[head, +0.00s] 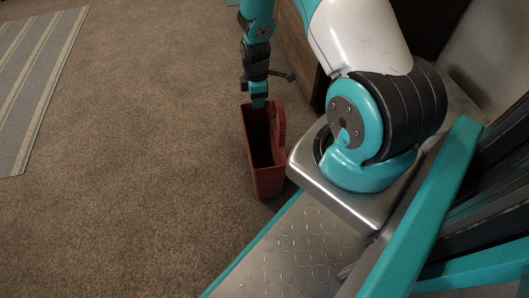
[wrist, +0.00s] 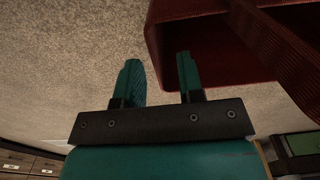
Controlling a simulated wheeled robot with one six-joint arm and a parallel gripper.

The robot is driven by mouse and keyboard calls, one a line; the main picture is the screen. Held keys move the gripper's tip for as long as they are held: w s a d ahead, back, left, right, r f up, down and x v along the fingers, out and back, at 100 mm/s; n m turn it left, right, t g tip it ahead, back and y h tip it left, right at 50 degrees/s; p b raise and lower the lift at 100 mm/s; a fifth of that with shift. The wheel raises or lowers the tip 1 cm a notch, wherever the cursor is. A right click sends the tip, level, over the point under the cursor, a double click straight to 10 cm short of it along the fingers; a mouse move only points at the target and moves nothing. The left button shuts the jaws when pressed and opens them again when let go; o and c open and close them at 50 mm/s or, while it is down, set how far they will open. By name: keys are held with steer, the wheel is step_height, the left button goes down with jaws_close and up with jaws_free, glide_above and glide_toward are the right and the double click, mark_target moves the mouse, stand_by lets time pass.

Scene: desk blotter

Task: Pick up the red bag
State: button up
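The red bag (head: 267,180) stands upright on the carpet in the head view, open at the top, with a raised handle on its right side. It also fills the upper right of the wrist view (wrist: 215,70). My gripper (head: 258,102) is at the far end of the bag in the head view, pointing down. In the wrist view my gripper (wrist: 157,62) is open, with a clear gap between its fingers. The right finger overlaps the bag's edge in that view; I cannot tell whether it touches. The left finger is over bare carpet.
A wooden cabinet (head: 297,52) stands behind the bag, close to my arm. A striped grey rug (head: 38,75) lies at the far left. The carpet (head: 150,150) left of the bag is clear. Drawers (wrist: 28,163) show at the wrist view's lower left.

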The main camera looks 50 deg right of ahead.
steer(key=f+b, duration=0.2)
steer(key=f, duration=0.1)
steer(key=f+b, duration=0.1)
steer(key=shift+w+d+f, duration=0.1)
steer(key=shift+w+f, duration=0.15)
steer(key=shift+f, duration=0.1)
jaws_close()
steer(key=shift+r, duration=0.15)
